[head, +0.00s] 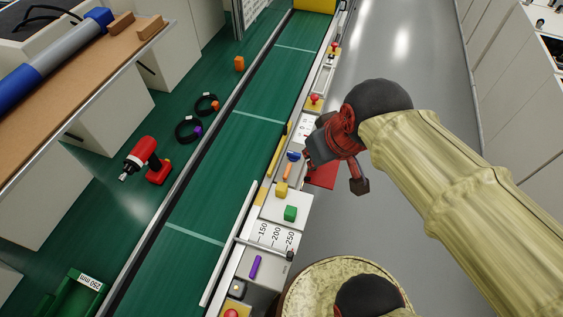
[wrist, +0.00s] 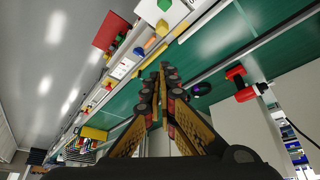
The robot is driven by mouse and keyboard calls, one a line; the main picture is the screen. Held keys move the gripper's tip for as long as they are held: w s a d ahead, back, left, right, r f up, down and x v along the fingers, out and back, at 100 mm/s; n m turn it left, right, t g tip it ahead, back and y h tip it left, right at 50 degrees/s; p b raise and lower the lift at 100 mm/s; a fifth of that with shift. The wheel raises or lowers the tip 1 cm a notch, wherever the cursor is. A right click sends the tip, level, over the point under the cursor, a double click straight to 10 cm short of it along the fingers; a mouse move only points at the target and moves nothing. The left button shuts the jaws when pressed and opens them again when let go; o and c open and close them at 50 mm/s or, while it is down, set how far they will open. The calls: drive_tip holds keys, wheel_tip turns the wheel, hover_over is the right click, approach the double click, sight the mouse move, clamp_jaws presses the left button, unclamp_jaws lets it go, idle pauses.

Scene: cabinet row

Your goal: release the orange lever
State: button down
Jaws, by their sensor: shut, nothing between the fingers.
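The orange lever (head: 287,172) is a small slanted bar on the light control panel beside the green conveyor, between a blue knob (head: 293,156) and a yellow block-shaped control (head: 281,190). In the wrist view the orange lever (wrist: 150,43) shows left of and above the fingertips. My gripper (head: 314,152) is just right of the panel in the head view, apart from the lever as far as I can see. In the wrist view my gripper (wrist: 161,76) has its fingers together with nothing between them.
A green block-shaped control (head: 290,213) and a purple lever (head: 255,267) sit nearer along the panel. A red plate (head: 322,175) is beside it. The grey aisle floor (head: 405,60) is clear.

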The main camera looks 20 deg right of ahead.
drive_tip(key=w+f+n+g+y+b, duration=0.15)
drive_tip(key=w+f+n+b, duration=0.3)
drive_tip(key=w+f, duration=0.85)
drive_tip(key=n+g+y+b, duration=0.1)
drive_tip(key=n+g+b, duration=0.1)
drive_tip(key=n+b, duration=0.25)
hover_over(287, 173)
drive_tip(key=w+d+p, duration=0.1)
drive_tip(key=w+d, duration=0.1)
drive_tip(key=w, duration=0.1)
wheel_tip(287, 173, down, 16)
drive_tip(key=f, duration=0.1)
drive_tip(key=shift+s+r+t, duration=0.2)
drive_tip(key=shift+r+t, duration=0.05)
drive_tip(key=shift+r, duration=0.05)
drive_tip(key=b+x, duration=0.3)
drive_tip(key=x, duration=0.7)
drive_tip(key=shift+a, duration=0.1)
